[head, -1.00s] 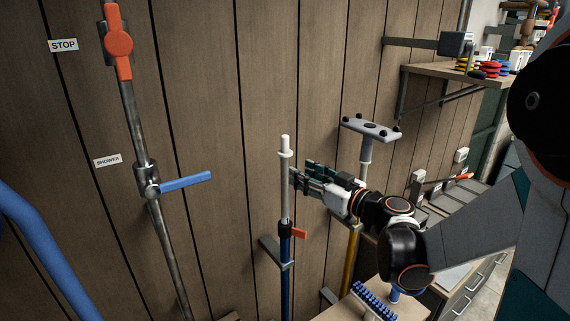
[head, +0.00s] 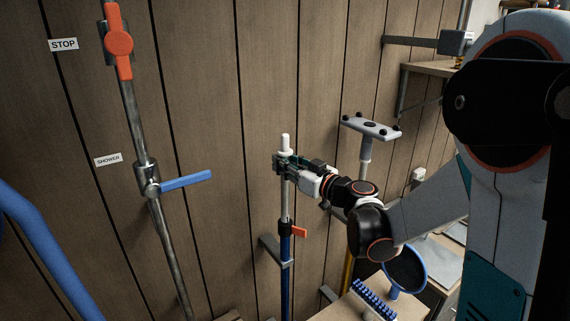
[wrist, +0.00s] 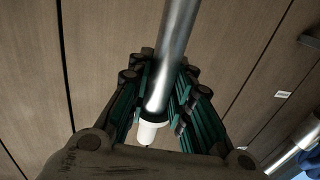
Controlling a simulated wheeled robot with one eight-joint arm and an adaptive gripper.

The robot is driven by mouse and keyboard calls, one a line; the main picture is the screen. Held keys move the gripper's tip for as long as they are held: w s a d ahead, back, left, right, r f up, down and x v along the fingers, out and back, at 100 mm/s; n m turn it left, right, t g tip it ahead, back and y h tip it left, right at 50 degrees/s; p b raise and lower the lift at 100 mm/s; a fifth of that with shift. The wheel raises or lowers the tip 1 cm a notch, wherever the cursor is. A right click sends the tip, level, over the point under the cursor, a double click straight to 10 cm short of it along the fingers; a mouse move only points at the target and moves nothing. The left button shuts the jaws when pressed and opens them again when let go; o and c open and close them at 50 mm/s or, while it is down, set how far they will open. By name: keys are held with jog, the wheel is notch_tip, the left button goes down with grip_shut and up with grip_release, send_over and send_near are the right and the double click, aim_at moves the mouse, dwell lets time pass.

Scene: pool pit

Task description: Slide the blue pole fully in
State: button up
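The blue pole (head: 286,262) stands upright by the plank wall. A thinner silver tube (head: 286,208) rises out of its top, ending in a white collar and tip (head: 285,146). An orange lever (head: 299,232) sits where the blue and silver parts meet. My gripper (head: 286,162) is at the silver tube just below the white collar. In the wrist view, my gripper (wrist: 165,78) has its dark green fingers on both sides of the silver tube (wrist: 176,38), close to it. The white tip (wrist: 148,132) shows between them. I cannot tell whether the fingers press on the tube.
A bracket (head: 274,250) holds the blue pole. A grey-headed pole (head: 370,128) stands close on the right. A blue brush (head: 374,299) and a blue-rimmed round thing (head: 404,270) are at the lower right. A pipe with a blue lever (head: 186,182) is on the left.

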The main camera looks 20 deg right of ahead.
grip_shut()
notch_tip(320, 180, down, 13)
jog(key=b, duration=1)
jog(key=shift+r+b, duration=0.2)
jog(key=shift+b, duration=0.1)
jog(key=shift+s, duration=0.1)
jog(key=o, duration=0.8)
grip_release()
jog(key=shift+r, duration=0.1)
send_near(288, 202)
jog(key=shift+s+d, duration=0.1)
jog(key=shift+s, duration=0.3)
